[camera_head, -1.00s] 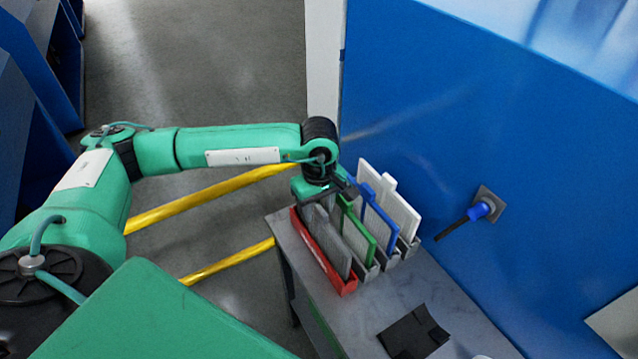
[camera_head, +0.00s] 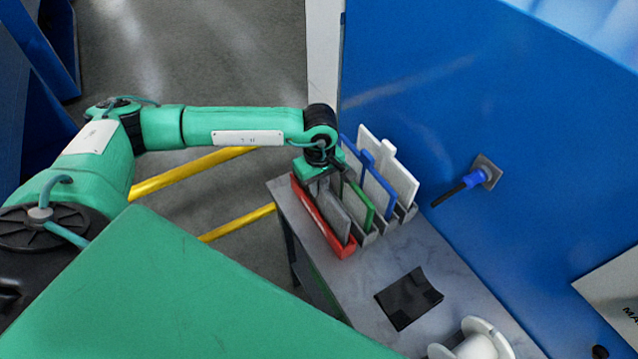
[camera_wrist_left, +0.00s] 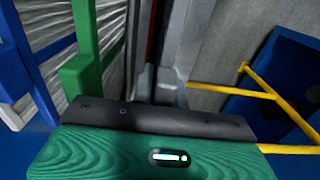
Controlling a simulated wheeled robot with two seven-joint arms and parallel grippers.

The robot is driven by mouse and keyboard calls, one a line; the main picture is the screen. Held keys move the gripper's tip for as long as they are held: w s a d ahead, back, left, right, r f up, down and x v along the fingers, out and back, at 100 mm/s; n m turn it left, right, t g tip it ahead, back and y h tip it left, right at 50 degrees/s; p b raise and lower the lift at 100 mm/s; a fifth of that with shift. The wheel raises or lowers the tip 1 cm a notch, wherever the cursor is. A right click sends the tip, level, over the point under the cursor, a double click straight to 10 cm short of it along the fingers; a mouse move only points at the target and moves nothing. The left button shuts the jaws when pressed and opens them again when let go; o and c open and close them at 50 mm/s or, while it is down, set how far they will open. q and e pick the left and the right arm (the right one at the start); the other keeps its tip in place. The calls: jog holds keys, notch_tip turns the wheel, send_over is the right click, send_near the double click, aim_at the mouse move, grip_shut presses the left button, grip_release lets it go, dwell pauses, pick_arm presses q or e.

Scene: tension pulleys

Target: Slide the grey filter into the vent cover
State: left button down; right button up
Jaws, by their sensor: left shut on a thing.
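The grey filter (camera_head: 334,212) stands upright at the left of a row of filters, next to the red holder (camera_head: 322,222). My left gripper (camera_head: 321,178) is over its far top end and is shut on it. In the left wrist view the gripper's fingertips (camera_wrist_left: 160,84) show against a grey panel; the exact grip is hard to make out. The filter's lower part is hidden by the red holder's wall. I cannot make out a vent cover for certain. My right gripper is not in view.
Green (camera_head: 360,204), blue (camera_head: 378,190) and white (camera_head: 390,168) filters stand close to the right of the grey one. A black piece (camera_head: 409,298) and a white spool (camera_head: 474,346) lie nearer on the table. A blue wall (camera_head: 440,90) rises behind, with a protruding handle (camera_head: 462,190). Yellow rails (camera_head: 190,173) are left.

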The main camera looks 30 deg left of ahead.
pick_arm(q)
jog(key=shift+r, duration=0.85)
jog(key=shift+r+p, duration=0.45)
jog(key=shift+r, duration=0.85)
jog(key=shift+r, duration=1.45)
jog(key=shift+r, duration=0.1)
